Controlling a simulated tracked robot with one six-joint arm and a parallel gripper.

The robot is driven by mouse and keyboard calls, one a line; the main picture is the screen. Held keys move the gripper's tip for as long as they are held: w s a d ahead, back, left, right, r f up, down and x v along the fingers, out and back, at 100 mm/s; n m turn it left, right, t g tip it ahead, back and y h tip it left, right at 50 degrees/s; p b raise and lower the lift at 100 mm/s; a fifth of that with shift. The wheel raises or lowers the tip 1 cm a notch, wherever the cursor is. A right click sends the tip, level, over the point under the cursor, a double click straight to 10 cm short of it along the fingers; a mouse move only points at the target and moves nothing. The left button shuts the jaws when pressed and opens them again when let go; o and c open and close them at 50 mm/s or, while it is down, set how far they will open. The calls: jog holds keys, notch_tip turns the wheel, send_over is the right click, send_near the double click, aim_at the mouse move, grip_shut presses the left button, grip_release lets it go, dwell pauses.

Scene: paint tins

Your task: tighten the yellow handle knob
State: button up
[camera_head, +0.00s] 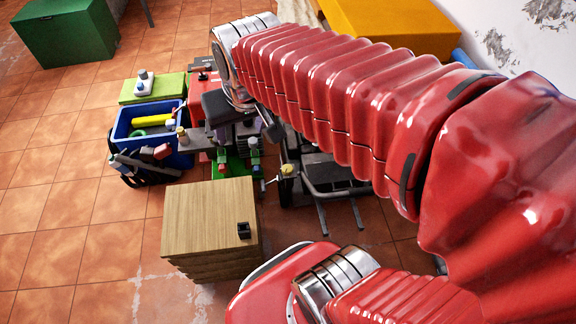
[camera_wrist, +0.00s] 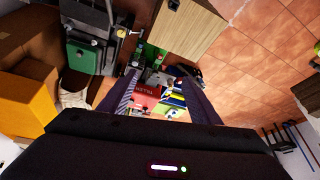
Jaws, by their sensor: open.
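A small yellow knob (camera_head: 288,169) shows in the head view, on a dark metal frame to the right of the wooden cabinet. A small yellow piece that looks like the same knob (camera_wrist: 121,32) shows in the wrist view, up and left of my fingers. My gripper (camera_wrist: 160,76) is open, with its two dark fingers spread apart and nothing visibly held between them. The fingers are apart from the knob.
A wooden cabinet (camera_head: 208,218) stands in front of the clutter. A blue bin (camera_head: 184,158) holds yellow and green items, with a green slab (camera_head: 172,83) behind it. A red box (camera_wrist: 145,94) lies beyond my fingers.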

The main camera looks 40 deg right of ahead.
jog(key=w+d+f+m+g, duration=0.1)
jog(key=w+d+f+m, duration=0.1)
jog(key=w+d+f, duration=0.55)
jog(key=m+g, duration=0.4)
jog(key=m, duration=0.3)
send_over(288, 168)
notch_tip(288, 168, down, 31)
jog(key=shift+a+f, duration=0.1)
notch_tip(288, 168, down, 14)
jog(key=shift+r, duration=0.2)
jog(key=shift+c, duration=0.4)
